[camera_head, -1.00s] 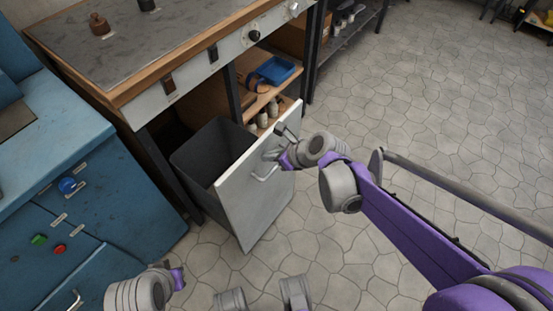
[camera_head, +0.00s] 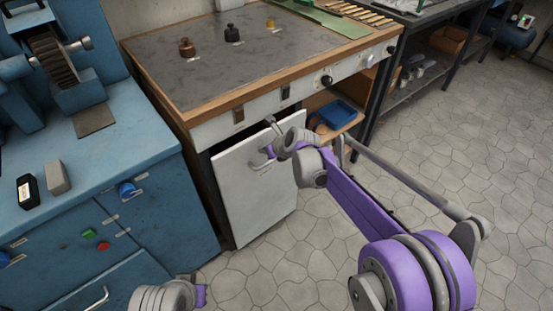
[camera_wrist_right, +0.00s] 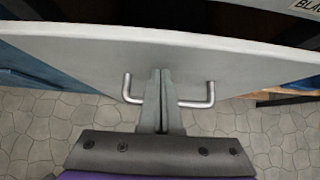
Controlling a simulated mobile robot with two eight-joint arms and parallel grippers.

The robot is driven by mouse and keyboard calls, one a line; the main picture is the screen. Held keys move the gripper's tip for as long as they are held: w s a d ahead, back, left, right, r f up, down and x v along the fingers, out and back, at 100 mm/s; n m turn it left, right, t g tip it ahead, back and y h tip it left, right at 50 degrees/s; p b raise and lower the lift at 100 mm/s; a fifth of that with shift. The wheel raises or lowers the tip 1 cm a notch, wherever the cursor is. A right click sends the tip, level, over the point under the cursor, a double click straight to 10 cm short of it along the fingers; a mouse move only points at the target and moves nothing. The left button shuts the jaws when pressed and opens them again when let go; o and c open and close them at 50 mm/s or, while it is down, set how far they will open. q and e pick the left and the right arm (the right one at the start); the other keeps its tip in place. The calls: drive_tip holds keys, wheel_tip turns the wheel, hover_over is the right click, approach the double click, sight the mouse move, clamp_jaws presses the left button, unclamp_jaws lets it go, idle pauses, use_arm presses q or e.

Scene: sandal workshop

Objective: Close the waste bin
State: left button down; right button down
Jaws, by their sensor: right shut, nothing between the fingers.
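The waste bin is a pull-out unit behind a white front panel (camera_head: 250,200) under the workbench. The panel stands almost under the bench front, with a dark gap along its top edge; the bin itself is hidden behind it. My right gripper (camera_head: 264,140) is shut and empty at the upper part of the panel. In the right wrist view, its fingers (camera_wrist_right: 163,88) point at the panel (camera_wrist_right: 90,52), across the middle of the metal handle (camera_wrist_right: 196,103). I cannot tell whether they touch. Part of my left wrist shows at the bottom edge; its fingers are not discernible.
A blue cabinet (camera_head: 170,215) with buttons stands close on the left. The workbench (camera_head: 240,55) overhangs the panel. A shelf with a blue tray (camera_head: 335,114) is to the right. The stone floor (camera_head: 460,170) is clear on the right.

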sight(260, 143)
drive_tip(key=shift+w+a, duration=0.9)
drive_tip(key=shift+w, duration=0.25)
use_arm(q)
drive_tip(key=shift+s+d+r, duration=0.1)
drive_tip(key=shift+s+r, duration=0.05)
drive_tip(key=shift+r, duration=0.1)
use_arm(e)
drive_tip(key=shift+w+a+r, duration=0.1)
drive_tip(key=shift+w, duration=0.05)
